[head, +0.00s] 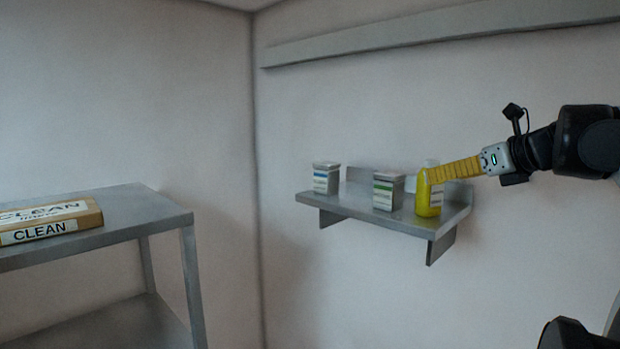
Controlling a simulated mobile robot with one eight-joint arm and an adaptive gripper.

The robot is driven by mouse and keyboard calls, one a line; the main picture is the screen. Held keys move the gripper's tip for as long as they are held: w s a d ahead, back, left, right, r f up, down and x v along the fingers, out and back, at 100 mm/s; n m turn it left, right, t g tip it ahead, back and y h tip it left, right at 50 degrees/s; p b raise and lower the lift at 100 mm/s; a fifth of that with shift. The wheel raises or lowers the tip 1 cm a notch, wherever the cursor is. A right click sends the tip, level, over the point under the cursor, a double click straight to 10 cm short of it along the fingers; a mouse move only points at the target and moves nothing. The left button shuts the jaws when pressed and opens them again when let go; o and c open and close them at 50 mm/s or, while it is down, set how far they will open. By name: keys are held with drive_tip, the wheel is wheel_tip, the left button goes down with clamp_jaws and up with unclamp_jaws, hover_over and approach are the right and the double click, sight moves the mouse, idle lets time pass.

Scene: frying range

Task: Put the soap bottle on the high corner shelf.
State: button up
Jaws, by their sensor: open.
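The gripper is open. The fingers overlap the bottle in this view, so I cannot tell whether they touch it. The bottle's base appears to rest on the shelf.
A metal table (150,212) at left holds a box marked CLEAN (45,222). A long rail (430,32) runs along the wall above.

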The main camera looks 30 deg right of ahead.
drive_tip(key=d+v, duration=0.1)
drive_tip(key=v, duration=0.5)
drive_tip(key=w+a+f+n+g+y, duration=0.1)
drive_tip(key=w+a+f+n+g, duration=0.2)
drive_tip(key=a+f+n, duration=0.65)
drive_tip(key=w+a+f+n+g+y, duration=0.25)
drive_tip(key=a+f+n, duration=0.6)
drive_tip(key=a, duration=0.65)
drive_tip(key=s+a+f+n+h, duration=0.1)
drive_tip(key=s+a+f+n, duration=0.2)
drive_tip(key=a+f+n, duration=0.5)
drive_tip(key=s+a+f+n+h, duration=0.1)
drive_tip(key=s+a+f+n, duration=0.3)
drive_tip(key=a+f+n, duration=0.4)
wheel_tip(320, 180, down, 5)
drive_tip(key=n+g+b, duration=0.1)
drive_tip(key=n, duration=0.2)
drive_tip(key=shift+a, duration=0.2)
drive_tip(key=shift+r, duration=0.1)
wheel_tip(320, 180, down, 37)
drive_tip(key=b, duration=3.7)
